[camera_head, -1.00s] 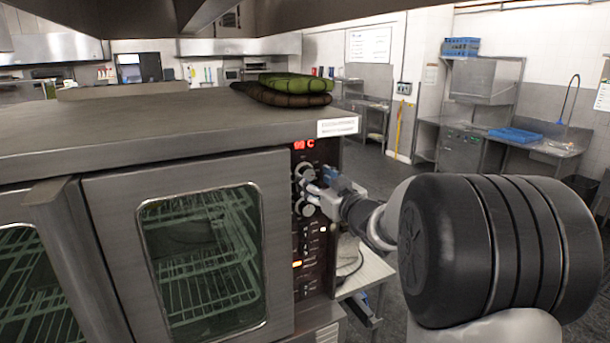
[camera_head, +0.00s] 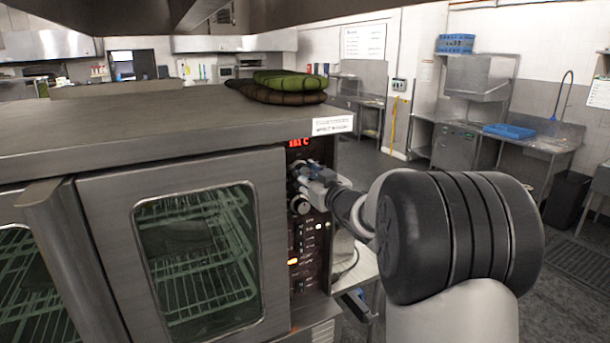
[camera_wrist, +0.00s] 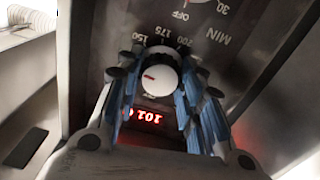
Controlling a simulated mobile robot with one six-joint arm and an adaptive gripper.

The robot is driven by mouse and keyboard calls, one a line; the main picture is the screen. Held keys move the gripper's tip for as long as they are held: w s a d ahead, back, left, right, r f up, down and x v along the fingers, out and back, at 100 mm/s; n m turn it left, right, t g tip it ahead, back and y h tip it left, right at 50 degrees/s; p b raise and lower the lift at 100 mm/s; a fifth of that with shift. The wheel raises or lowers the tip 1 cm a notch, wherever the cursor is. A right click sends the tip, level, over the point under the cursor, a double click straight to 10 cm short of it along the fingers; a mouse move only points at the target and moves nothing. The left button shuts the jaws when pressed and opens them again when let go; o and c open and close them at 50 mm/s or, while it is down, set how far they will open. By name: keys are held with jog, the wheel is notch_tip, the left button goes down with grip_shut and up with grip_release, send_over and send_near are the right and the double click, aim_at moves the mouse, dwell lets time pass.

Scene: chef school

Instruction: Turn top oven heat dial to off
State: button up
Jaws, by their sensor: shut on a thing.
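The top heat dial (camera_wrist: 160,76) is a white round knob with a red mark, seen upside down in the wrist view. Numbers such as 150, 175 and 200 lie around it. My gripper (camera_wrist: 161,84) has its blue-padded fingers on both sides of this dial and is shut on it. In the head view my gripper (camera_head: 312,184) reaches the oven's control panel from the right and largely hides the top dial. A red lit display (camera_head: 299,142) sits above the dial; it reads about 101 C, slightly blurred.
A second dial (camera_head: 299,204), marked OFF and MIN, sits below the top one, with switches (camera_head: 307,245) under it. The oven door (camera_head: 105,215) is closed at left. Folded green and brown cloths (camera_head: 280,88) lie on the oven top. Open floor lies to the right.

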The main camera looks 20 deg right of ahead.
jog(key=c, duration=0.4)
jog(key=shift+n+b, duration=0.3)
jog(key=shift+b, duration=0.05)
jog(key=n+b, duration=0.7)
jog(key=n, duration=0.1)
jog(key=shift+f, duration=0.15)
jog(key=n+b, duration=0.4)
jog(key=n, duration=0.1)
jog(key=n+b, duration=0.2)
jog(key=n, duration=0.3)
jog(key=shift+b, duration=0.35)
jog(key=shift+n, duration=0.3)
